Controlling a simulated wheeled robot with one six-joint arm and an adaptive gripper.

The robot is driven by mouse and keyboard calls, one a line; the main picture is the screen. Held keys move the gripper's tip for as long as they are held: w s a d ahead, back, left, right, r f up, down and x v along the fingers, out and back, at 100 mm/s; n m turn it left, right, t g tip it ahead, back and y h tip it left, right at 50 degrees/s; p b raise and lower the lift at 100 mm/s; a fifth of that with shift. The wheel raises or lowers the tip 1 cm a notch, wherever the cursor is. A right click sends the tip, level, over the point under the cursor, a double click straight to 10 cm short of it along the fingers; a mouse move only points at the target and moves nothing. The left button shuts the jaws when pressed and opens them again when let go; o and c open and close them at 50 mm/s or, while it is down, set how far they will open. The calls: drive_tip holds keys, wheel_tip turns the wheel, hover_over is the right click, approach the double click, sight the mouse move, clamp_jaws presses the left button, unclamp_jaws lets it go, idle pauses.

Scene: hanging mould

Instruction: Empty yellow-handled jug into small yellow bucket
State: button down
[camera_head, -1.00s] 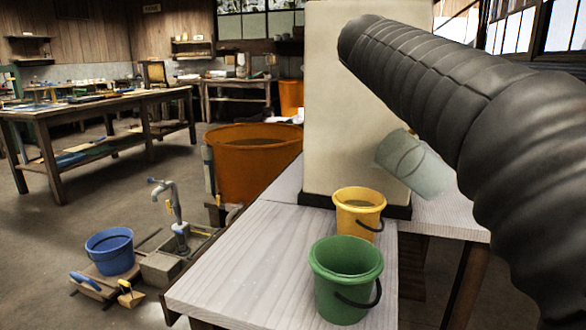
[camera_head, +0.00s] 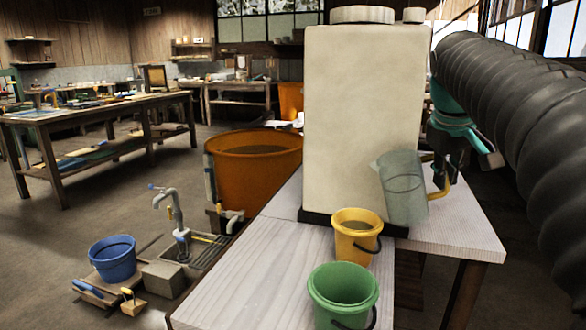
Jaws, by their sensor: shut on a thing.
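The clear jug (camera_head: 404,190) with its yellow handle (camera_head: 441,180) hangs in the air above the right part of the table. It is nearly upright, with a slight tilt, and a line inside suggests liquid.
A green bucket (camera_head: 342,306) stands in front of the yellow bucket. A large cream tank (camera_head: 362,120) rises behind them, close to the jug. The pale table (camera_head: 255,265) is clear at the left. An orange tub (camera_head: 225,170) and a blue bucket (camera_head: 112,262) are further left.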

drive_tip(key=shift+d+r+y, duration=0.1)
drive_tip(key=shift+d+y, duration=0.35)
drive_tip(key=shift+y, duration=0.75)
drive_tip(key=shift+d, duration=0.1)
drive_tip(key=shift+s+d+r+m+y, duration=0.2)
drive_tip(key=shift+d+r+m+y, duration=0.1)
drive_tip(key=shift+d+r+y, duration=0.25)
drive_tip(key=shift+f, duration=0.15)
